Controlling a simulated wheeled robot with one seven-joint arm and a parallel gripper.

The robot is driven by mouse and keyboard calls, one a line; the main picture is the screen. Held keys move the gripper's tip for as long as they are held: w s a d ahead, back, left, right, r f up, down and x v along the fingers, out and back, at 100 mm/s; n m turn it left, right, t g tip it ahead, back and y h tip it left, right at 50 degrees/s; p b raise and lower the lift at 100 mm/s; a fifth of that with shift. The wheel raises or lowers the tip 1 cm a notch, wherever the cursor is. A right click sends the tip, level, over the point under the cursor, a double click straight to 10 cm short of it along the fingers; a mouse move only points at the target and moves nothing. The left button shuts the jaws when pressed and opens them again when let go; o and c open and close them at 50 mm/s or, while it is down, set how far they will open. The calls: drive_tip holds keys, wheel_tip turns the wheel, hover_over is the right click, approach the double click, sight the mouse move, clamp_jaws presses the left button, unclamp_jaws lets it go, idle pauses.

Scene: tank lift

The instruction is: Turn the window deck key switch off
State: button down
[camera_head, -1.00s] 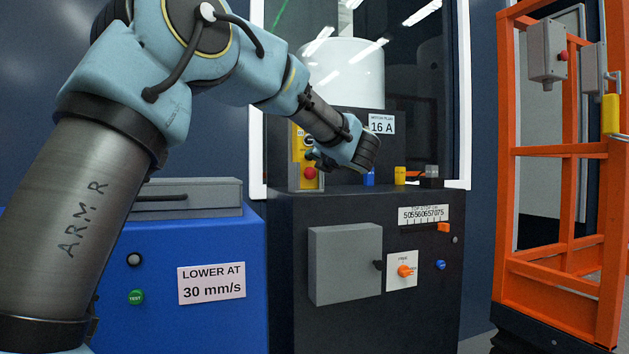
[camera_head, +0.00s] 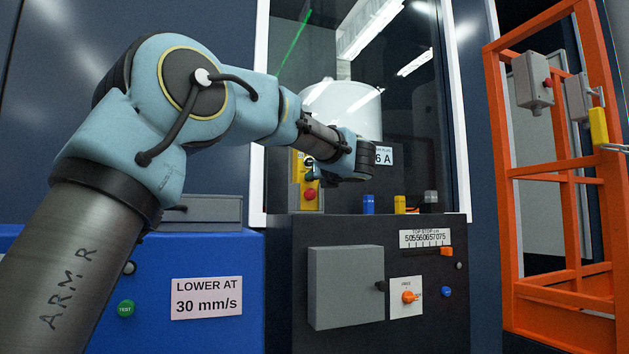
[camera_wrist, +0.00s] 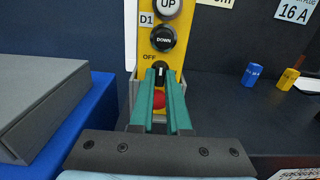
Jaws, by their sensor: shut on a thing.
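The window deck's yellow control panel (camera_wrist: 176,60) shows in the wrist view with an UP button, a black DOWN button and a D1 label. Below them is a black key switch knob (camera_wrist: 160,70) with a pale line on it and an OFF label at its upper left. My gripper (camera_wrist: 161,76) is shut on this knob, its two green fingers on either side. The fingers hide part of the knob, so its exact angle is hard to read. A red button (camera_wrist: 159,99) shows between the fingers. In the head view the panel (camera_head: 296,182) is partly behind my wrist.
A grey box (camera_wrist: 40,95) on a blue cabinet is left of the panel. Blue (camera_head: 368,204) and yellow (camera_head: 400,204) plugs stand to the right on the dark cabinet (camera_head: 440,330). An orange frame (camera_head: 497,150) stands far right.

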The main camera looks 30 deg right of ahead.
drive_tip(key=c, duration=1.2)
unclamp_jaws()
drive_tip(key=shift+o, duration=0.2)
drive_tip(key=s+a+p, duration=0.1)
drive_tip(key=s, duration=0.9)
drive_tip(key=shift+s+a, duration=0.2)
drive_tip(key=shift+s, duration=0.2)
